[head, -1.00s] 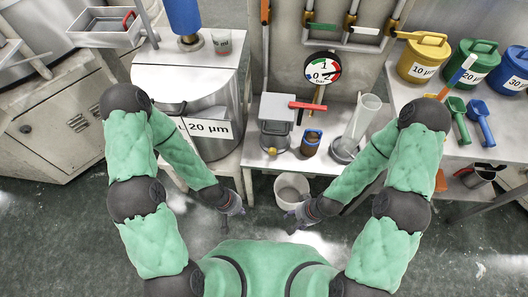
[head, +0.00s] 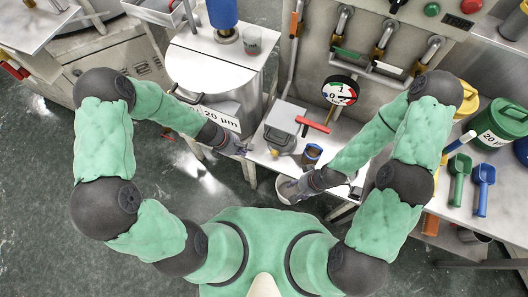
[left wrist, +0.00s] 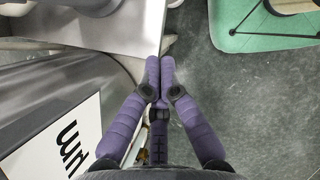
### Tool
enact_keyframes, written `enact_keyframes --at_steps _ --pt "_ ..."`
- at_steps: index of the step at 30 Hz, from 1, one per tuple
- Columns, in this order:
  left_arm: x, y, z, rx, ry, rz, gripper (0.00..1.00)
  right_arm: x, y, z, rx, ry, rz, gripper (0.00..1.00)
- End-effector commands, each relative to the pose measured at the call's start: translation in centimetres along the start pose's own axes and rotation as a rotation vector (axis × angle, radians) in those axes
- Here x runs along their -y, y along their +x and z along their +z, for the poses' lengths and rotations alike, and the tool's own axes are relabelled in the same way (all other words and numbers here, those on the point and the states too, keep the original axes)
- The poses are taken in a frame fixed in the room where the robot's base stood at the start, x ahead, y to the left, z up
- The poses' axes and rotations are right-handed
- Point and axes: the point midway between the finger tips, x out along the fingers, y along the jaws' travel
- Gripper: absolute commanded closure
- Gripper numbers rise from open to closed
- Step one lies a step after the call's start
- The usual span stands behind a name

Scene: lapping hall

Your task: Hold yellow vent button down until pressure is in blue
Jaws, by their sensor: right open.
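A grey box-shaped unit with a red-handled lever (head: 313,125) stands on the bench. A small yellow button (head: 275,153) is low on its front. A round pressure gauge (head: 340,91) with a black rim and coloured bands is on the wall behind; its needle is too small to read. My left gripper (head: 243,149) is just left of the yellow button, apart from it. In the left wrist view its purple fingers (left wrist: 160,66) meet at the tips with nothing between them. My right gripper (head: 288,188) is open over a white bucket, in front of the bench.
A drum labelled 20 µm (head: 207,85) is on the left. Pipes with valves run above the gauge. A green bucket (head: 497,125) and scoops stand on the right bench.

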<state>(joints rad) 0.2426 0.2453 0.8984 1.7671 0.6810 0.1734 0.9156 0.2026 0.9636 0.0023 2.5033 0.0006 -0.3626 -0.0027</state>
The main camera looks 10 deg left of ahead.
Motion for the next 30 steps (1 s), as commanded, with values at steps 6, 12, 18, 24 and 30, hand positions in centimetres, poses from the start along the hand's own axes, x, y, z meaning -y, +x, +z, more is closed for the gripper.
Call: enact_keyframes --at_steps 6,12,18,24,30 --pt "0.0 0.0 0.0 0.0 -0.002 0.0 1.0 0.0 0.1 0.1 0.001 0.0 0.0 0.48" --pt "0.1 0.6 -0.1 0.0 0.0 -0.001 1.0 -0.1 0.3 0.0 0.001 0.0 0.0 0.48" --pt "0.1 3.3 -0.2 -0.001 0.002 -0.002 1.0 -0.7 1.8 0.0 0.001 0.0 0.0 0.48" --pt "0.1 7.1 -0.2 -0.001 0.002 -0.001 1.0 -1.4 3.8 -0.1 0.001 0.0 0.0 0.48" --pt "0.1 10.8 -0.2 0.0 0.002 -0.002 1.0 -2.0 5.5 -0.2 0.001 0.0 0.0 0.48"
